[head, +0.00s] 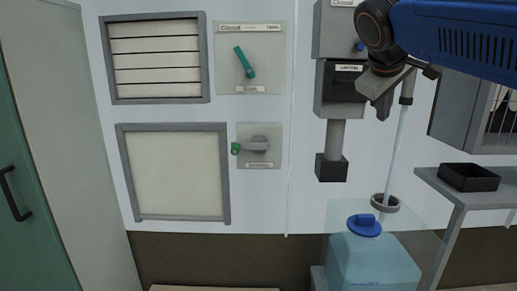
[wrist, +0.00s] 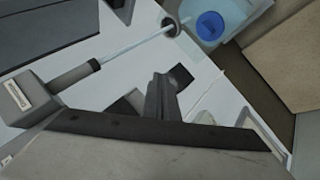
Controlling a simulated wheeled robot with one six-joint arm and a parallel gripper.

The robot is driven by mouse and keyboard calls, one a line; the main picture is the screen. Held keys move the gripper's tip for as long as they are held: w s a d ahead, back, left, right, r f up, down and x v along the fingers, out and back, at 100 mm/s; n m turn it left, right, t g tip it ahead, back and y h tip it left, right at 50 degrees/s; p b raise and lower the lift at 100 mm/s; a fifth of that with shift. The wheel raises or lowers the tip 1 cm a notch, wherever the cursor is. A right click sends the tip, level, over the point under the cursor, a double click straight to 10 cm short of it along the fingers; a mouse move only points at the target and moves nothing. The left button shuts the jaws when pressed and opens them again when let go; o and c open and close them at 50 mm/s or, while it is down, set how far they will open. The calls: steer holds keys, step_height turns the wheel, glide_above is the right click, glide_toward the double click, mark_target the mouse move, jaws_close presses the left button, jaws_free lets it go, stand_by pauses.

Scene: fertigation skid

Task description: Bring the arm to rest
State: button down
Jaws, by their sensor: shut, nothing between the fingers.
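My arm (head: 465,38) reaches in from the upper right in the head view, blue with a dark wrist joint. My gripper (head: 382,108) points downward in front of the wall, shut and empty. In the wrist view its fingers (wrist: 162,98) are together. A pale rod with a dark grip (head: 406,92) stands just right of the gripper in the head view; I cannot tell the gap in depth. The rod runs down to a grey ring (head: 385,203). In the wrist view the rod (wrist: 135,44) lies apart from the fingers.
A blue-capped tank (head: 375,262) stands below, behind a clear panel. A shelf (head: 425,174) with a black tray (head: 468,178) is at right. A grey wall unit (head: 338,90) is left of the gripper. Farther left are a green lever (head: 244,62) and a green-tipped valve (head: 255,147).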

steer(key=s+f+m+g+y, duration=0.1)
steer(key=s+f, duration=0.6)
steer(key=f, duration=0.5)
steer(key=s+f+m+g+y, duration=0.1)
steer(key=s+f+m+y, duration=0.1)
steer(key=s+f, duration=0.6)
steer(key=s+a+f+m+g+y, duration=0.1)
steer(key=s+f, duration=0.7)
steer(key=f, duration=0.8)
steer(key=shift+m+y, duration=0.3)
steer(key=shift+m, duration=0.4)
